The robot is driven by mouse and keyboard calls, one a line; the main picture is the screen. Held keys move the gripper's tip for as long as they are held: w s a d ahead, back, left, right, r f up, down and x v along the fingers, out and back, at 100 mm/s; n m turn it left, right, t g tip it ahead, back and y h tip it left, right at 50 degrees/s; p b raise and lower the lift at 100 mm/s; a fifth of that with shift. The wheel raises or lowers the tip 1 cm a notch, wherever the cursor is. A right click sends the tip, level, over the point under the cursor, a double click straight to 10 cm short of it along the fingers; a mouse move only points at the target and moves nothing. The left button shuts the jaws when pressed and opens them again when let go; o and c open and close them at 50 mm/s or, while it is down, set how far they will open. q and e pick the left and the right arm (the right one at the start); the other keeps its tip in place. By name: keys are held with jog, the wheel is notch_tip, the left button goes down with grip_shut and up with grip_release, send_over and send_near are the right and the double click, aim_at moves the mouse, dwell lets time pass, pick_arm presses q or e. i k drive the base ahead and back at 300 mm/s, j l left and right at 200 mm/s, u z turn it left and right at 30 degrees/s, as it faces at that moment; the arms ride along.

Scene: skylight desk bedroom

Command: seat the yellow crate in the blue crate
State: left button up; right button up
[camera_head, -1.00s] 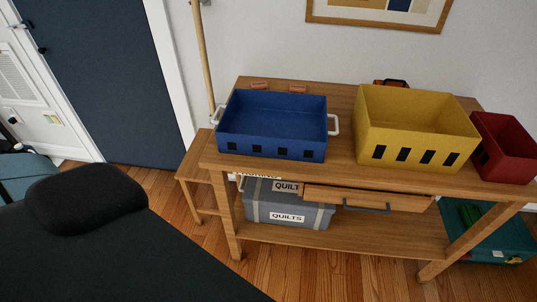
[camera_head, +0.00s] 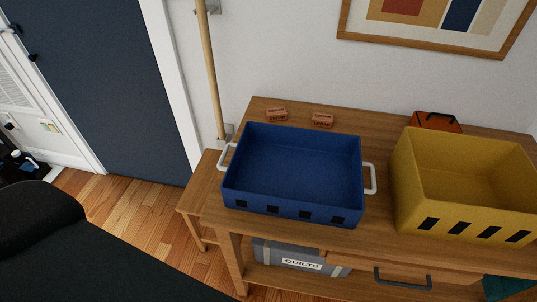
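The blue crate (camera_head: 292,206) stands upright and empty on the wooden table, with a white handle at each end. The yellow crate (camera_head: 468,215) stands upright on the same table, to the right of the blue crate and apart from it. It looks empty, has dark slots low on its front, and its right end touches the picture's edge. Neither of my grippers shows in the head view.
The table (camera_head: 384,236) has bare wood between the crates. Two small reddish blocks (camera_head: 322,120) and an orange case (camera_head: 436,121) lie behind them. A wooden pole (camera_head: 211,75) stands at the table's left back.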

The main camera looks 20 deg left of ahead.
aim_at(305, 176)
jog(key=i+j+u, duration=0.2)
jog(key=i+u, duration=0.2)
jog(key=i, duration=0.2)
jog(key=k+z, duration=0.1)
jog(key=z, duration=1.4)
jog(key=k+l+z, duration=0.15)
jog(key=k+z, duration=0.25)
jog(key=k+l+z, duration=0.15)
jog(key=z, duration=0.2)
